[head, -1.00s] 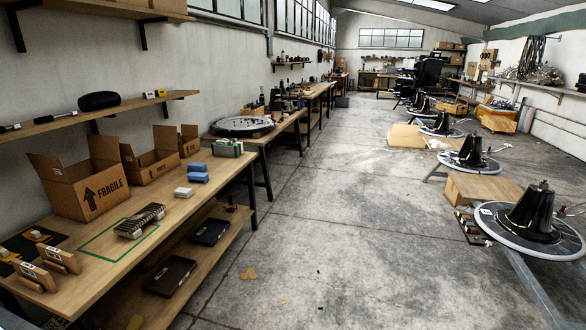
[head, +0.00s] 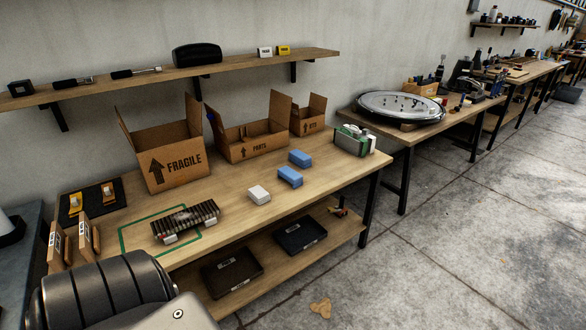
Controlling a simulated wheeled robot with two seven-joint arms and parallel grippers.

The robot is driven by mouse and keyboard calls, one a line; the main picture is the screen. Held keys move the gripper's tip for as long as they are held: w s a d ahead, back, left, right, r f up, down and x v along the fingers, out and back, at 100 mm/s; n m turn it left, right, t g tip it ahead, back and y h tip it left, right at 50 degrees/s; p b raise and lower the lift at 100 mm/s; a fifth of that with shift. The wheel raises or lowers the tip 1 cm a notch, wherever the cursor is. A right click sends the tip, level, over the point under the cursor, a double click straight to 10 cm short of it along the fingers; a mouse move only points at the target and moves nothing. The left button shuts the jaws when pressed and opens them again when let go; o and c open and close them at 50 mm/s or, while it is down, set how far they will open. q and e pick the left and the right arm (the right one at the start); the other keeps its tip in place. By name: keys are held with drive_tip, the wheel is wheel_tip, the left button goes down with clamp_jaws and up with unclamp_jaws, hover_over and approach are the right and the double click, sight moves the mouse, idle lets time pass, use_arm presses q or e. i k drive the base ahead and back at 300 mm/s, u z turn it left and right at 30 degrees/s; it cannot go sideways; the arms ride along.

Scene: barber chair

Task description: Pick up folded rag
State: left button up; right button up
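Two blue folded-looking blocks lie on the wooden workbench (head: 330,178), one farther back (head: 300,158) and one nearer (head: 290,177). A similar white block (head: 259,194) lies just left of and nearer than the blue ones. They look like folded cloths, but I cannot tell their material at this size. All three lie flat and uncovered on the bench's right half. Neither of my grippers shows in the head view.
Open cardboard boxes (head: 178,158) stand along the bench's back. A striped bundle (head: 185,221) lies by a green outline. A green-and-white case (head: 354,141) sits at the bench's right end. Dark trays (head: 300,236) lie on the lower shelf. The concrete floor (head: 430,255) is clear at right.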

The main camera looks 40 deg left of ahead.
sight(256, 193)
drive_tip(key=i, duration=1.95)
drive_tip(key=u, duration=3.95)
